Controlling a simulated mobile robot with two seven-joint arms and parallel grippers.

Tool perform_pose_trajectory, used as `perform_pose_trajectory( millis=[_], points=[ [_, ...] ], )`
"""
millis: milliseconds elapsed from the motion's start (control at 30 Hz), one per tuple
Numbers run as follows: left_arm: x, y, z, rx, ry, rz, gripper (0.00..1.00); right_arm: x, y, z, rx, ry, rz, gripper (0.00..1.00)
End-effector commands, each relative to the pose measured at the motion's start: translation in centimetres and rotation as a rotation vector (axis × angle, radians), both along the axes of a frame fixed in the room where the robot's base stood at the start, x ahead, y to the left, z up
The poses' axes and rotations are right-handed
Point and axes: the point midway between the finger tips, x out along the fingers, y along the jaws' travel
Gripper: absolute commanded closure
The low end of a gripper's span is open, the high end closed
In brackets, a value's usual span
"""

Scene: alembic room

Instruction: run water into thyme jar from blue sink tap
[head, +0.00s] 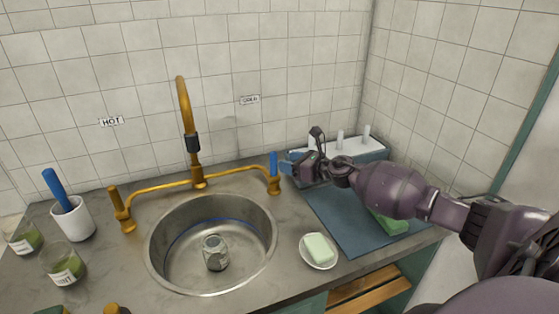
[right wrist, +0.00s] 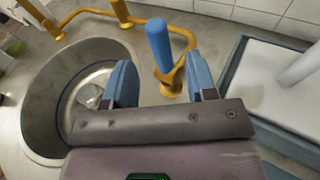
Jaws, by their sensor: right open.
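A clear glass jar (head: 215,253) stands in the round steel sink (head: 160,262); its label cannot be read. It also shows partly in the right wrist view (right wrist: 90,97). The brass tap (head: 185,110) arches up behind the sink, and no water shows from it. Its blue handle (head: 274,164) stands upright at the right end of the brass pipe. My right gripper (head: 290,165) is open, close to the blue handle on its right. In the right wrist view, the blue handle (right wrist: 160,45) shows between and beyond the two fingers. My left gripper is not in view.
A soap dish (head: 320,262) sits right of the sink. A blue mat (head: 352,232) with a green sponge (head: 388,223) lies under my right arm. A white cup (head: 73,219) and green-filled jars (head: 63,264) stand at left. A white rack (head: 345,148) stands behind.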

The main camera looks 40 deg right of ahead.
Motion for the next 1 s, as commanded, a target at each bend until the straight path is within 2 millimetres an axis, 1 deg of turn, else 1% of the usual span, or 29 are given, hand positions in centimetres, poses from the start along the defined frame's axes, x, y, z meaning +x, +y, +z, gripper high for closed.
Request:
perform_pose_trajectory(
  millis=[33,100,200,333,533,1000],
  points=[
    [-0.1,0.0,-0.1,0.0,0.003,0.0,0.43,-0.8,-0.3,0.0,-0.001,0.002,0.0,0.48],
    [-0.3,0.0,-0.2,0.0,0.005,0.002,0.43,-1.7,-0.6,0.2,-0.002,0.002,0.0,0.48],
    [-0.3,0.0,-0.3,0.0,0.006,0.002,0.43,-2.6,-1.0,0.4,0.0,0.002,0.0,0.48],
    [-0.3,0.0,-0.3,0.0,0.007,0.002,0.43,-3.4,-1.3,0.6,0.002,0.001,0.0,0.48],
    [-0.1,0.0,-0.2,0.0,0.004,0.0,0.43,-3.8,-1.4,0.8,0.001,0.0,0.001,0.48],
    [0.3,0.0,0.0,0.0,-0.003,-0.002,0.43,-3.8,-1.4,0.8,0.001,0.0,0.001,0.48]
  ],
)
